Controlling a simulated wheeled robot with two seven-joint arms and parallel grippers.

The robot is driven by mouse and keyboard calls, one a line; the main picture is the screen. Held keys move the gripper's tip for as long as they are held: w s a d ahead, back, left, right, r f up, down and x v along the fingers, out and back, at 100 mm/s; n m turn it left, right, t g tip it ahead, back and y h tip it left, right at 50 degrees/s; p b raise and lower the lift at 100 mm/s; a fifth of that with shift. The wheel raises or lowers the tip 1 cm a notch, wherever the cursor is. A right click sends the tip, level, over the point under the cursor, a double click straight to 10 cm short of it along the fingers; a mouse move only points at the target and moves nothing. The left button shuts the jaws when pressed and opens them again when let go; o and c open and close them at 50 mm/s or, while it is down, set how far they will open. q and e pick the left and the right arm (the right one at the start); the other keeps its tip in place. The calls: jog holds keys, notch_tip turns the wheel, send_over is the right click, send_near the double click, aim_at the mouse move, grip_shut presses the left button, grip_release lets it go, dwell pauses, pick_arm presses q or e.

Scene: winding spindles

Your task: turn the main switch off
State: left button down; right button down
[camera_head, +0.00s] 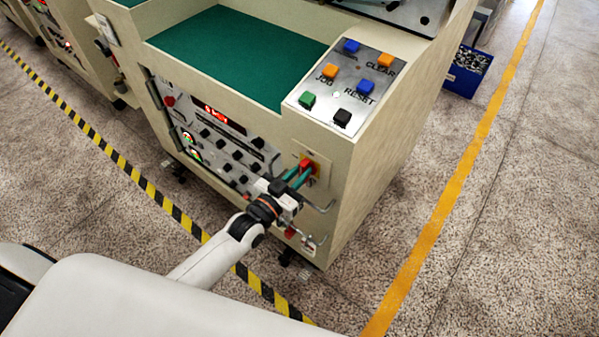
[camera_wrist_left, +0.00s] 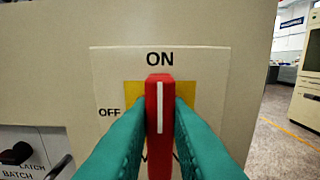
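The main switch has a red handle (camera_wrist_left: 159,125) with a white line, on a yellow square in a pale plate (camera_wrist_left: 215,70) on the machine's front. The handle stands upright with its line toward ON; OFF is printed to its left. In the head view the red handle (camera_head: 306,165) shows beyond my fingertips. My left gripper (camera_head: 298,178) has teal fingers, one on each side of the handle and close against it; it looks shut on it. The fingers hide the lower part of the plate. My right gripper is not in view.
The cream machine has a control panel (camera_head: 225,145) with knobs left of the switch and a sloped button panel (camera_head: 342,90) above. A bent metal handle (camera_head: 322,207) sticks out beside my gripper. A blue crate (camera_head: 467,72) stands behind at right. The floor at right is clear.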

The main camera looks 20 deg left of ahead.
pick_arm(q)
jog(key=shift+n, duration=0.3)
jog(key=n, duration=0.3)
jog(key=shift+a+p, duration=0.2)
jog(key=shift+p, duration=0.15)
jog(key=n, duration=0.4)
jog(key=shift+w+a+f+n, duration=0.15)
jog(key=shift+f+n, duration=0.1)
jog(key=shift+n, duration=0.15)
jog(key=n, duration=0.1)
jog(key=n+b, duration=0.1)
jog(key=n, duration=0.3)
jog(key=shift+a+f+b, duration=0.15)
jog(key=shift+f+b, duration=0.1)
jog(key=shift+b, duration=0.05)
jog(key=shift+f+n+b, duration=0.15)
jog(key=shift+n+b, duration=0.55)
jog(key=shift+n, duration=1.5)
jog(key=c, duration=1.4)
grip_release()
jog(key=shift+o, duration=0.2)
